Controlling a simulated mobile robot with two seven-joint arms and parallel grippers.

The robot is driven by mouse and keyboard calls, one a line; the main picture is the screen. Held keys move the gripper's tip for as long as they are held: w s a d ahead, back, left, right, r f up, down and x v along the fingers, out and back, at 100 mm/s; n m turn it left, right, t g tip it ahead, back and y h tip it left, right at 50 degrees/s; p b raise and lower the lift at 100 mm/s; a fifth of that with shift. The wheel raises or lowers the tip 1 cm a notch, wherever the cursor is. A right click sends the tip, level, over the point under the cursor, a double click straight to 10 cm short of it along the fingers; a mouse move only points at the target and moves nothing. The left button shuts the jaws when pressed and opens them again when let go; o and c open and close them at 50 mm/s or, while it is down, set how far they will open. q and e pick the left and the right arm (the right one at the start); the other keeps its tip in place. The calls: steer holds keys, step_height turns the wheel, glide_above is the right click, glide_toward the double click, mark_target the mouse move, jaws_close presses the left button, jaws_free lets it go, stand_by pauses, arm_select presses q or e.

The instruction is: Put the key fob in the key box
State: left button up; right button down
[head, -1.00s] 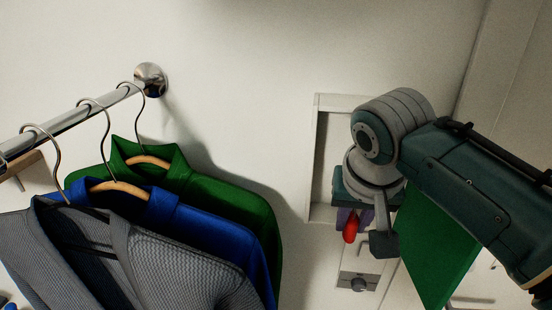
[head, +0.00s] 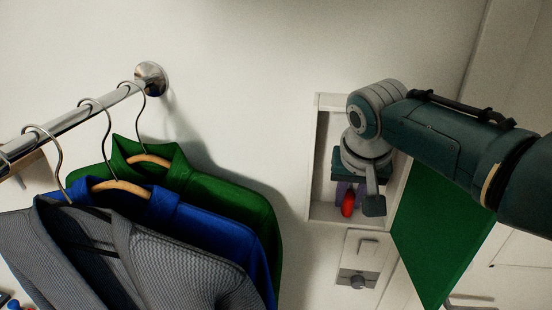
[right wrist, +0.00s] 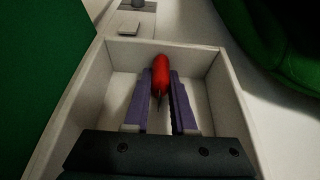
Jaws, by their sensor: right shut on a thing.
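The red key fob (head: 348,205) is between the purple fingers of my right gripper (head: 350,192), which is shut on it. In the right wrist view the fob (right wrist: 160,74) sticks out beyond the fingertips (right wrist: 160,84). The key box (head: 313,160) is a white open-fronted box on the wall. Its walls (right wrist: 232,105) surround the fingers and fob in the right wrist view. The fob appears in the lower part of the opening; its exact depth and any contact with the box cannot be told. My left gripper is not in view.
A switch plate with a knob (head: 358,275) sits just below the box. A green panel (head: 440,225) stands close to its right. Green (head: 235,210), blue (head: 135,205) and grey (head: 150,255) garments hang from a rail (head: 70,118) at left. The wall above is clear.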

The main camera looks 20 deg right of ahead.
mark_target(351, 195)
steer(key=shift+f, duration=0.2)
steer(key=c, duration=0.7)
jaws_free()
steer(key=shift+c, duration=0.2)
steer(key=shift+r, duration=0.15)
steer(key=shift+s+a+r, duration=0.15)
steer(key=shift+r, duration=0.45)
steer(key=shift+s+p+v, duration=0.2)
steer(key=shift+p+v, duration=0.3)
steer(key=shift+v, duration=0.5)
steer(key=s+a+n+y+b, duration=0.1)
steer(key=s+a+n, duration=0.3)
steer(key=s, duration=0.9)
steer(key=s+a+n+y+b, duration=0.1)
steer(key=s+a+n, duration=0.3)
steer(key=s, duration=0.8)
steer(key=shift+s+a+f+y+b, duration=0.3)
steer(key=shift+s+a+f+b, duration=0.1)
steer(key=shift+a+b, duration=0.25)
